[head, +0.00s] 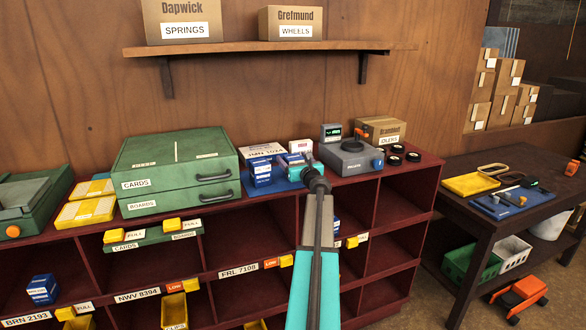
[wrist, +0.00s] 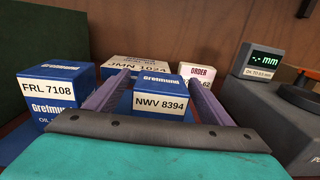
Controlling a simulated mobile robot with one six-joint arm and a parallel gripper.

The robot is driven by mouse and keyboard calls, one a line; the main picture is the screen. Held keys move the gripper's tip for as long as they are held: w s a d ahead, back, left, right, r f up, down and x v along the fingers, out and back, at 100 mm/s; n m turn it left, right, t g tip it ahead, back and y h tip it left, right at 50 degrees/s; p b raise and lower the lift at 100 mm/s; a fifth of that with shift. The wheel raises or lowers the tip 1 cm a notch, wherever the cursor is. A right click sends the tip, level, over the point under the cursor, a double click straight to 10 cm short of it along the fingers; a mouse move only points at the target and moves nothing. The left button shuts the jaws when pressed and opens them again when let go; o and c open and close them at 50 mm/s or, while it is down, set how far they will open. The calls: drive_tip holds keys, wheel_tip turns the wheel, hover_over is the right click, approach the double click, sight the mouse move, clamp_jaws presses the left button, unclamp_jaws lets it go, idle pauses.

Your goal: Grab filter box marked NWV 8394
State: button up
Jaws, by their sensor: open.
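The filter box marked NWV 8394 (wrist: 160,103) is small and blue with a white label. In the wrist view it stands upright between the two fingers of my gripper (wrist: 155,88). My gripper is open, with one finger on each side of the box; I cannot tell whether either finger touches it. In the head view my gripper (head: 301,166) is over the blue mat on the cabinet top, and my arm hides much of that spot. A similar blue box marked FRL 7108 (wrist: 55,92) stands just left of the left finger; it also shows in the head view (head: 261,173).
A grey device (head: 350,157) with a display stands close on the right. A green card cabinet (head: 176,168) is on the left. A shelf label (head: 137,295) below reads NWV 8394.

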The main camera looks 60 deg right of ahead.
idle(0.3)
drive_tip(key=c, duration=1.3)
drive_tip(key=shift+c, duration=0.3)
drive_tip(key=shift+r, duration=0.2)
drive_tip(key=shift+r+b, duration=0.4)
drive_tip(key=shift+r, duration=0.75)
drive_tip(key=w+a+r+b+v, duration=0.1)
drive_tip(key=r+b+v, duration=0.1)
drive_tip(key=v, duration=1.4)
drive_tip(key=shift+a+r+b, duration=0.15)
drive_tip(key=shift+a+b, duration=0.1)
drive_tip(key=shift+b, duration=0.6)
drive_tip(key=shift+w, duration=0.1)
